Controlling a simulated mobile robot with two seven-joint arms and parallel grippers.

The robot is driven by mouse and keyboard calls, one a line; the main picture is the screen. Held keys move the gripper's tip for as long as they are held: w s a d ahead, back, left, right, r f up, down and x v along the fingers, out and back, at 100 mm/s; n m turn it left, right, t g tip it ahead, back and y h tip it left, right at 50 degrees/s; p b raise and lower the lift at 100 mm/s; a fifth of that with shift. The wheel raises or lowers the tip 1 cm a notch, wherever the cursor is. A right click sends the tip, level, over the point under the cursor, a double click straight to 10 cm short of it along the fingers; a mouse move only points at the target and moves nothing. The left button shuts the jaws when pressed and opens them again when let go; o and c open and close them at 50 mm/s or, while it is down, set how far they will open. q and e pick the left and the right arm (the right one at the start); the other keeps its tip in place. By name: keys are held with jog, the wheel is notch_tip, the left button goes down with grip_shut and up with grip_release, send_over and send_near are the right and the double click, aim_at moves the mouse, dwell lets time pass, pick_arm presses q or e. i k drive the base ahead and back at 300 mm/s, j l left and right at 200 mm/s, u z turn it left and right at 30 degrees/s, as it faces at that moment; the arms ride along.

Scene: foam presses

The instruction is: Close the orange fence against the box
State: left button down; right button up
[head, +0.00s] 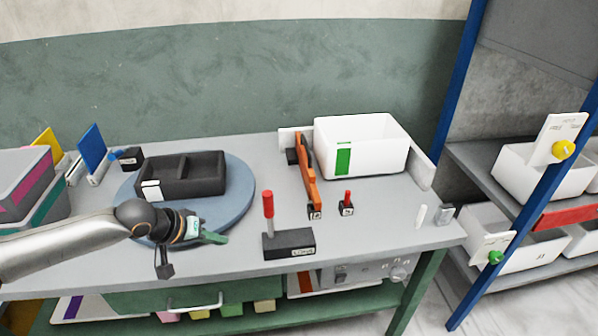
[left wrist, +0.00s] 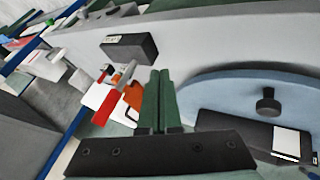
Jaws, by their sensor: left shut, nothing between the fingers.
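The orange fence (head: 307,172) stands on edge on the grey bench, to the left of the white box (head: 385,160), which has a green label. A narrow strip seems to lie between them; I cannot tell whether they touch at the back. The fence (left wrist: 133,95) shows partly in the left wrist view, behind the red handle. My left gripper (head: 215,238) is at the bench's front, over the edge of the blue turntable and well left of the fence. Its green fingers (left wrist: 158,100) are together and empty. My right gripper is not in view.
A black block with an upright red handle (head: 268,205) stands between my left gripper and the fence. A small red-topped lever (head: 347,198) stands right of the fence's front end. A black tray (head: 190,175) lies on the blue turntable (head: 238,190).

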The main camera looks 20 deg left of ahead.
aim_at(301, 155)
jog(key=i, duration=0.95)
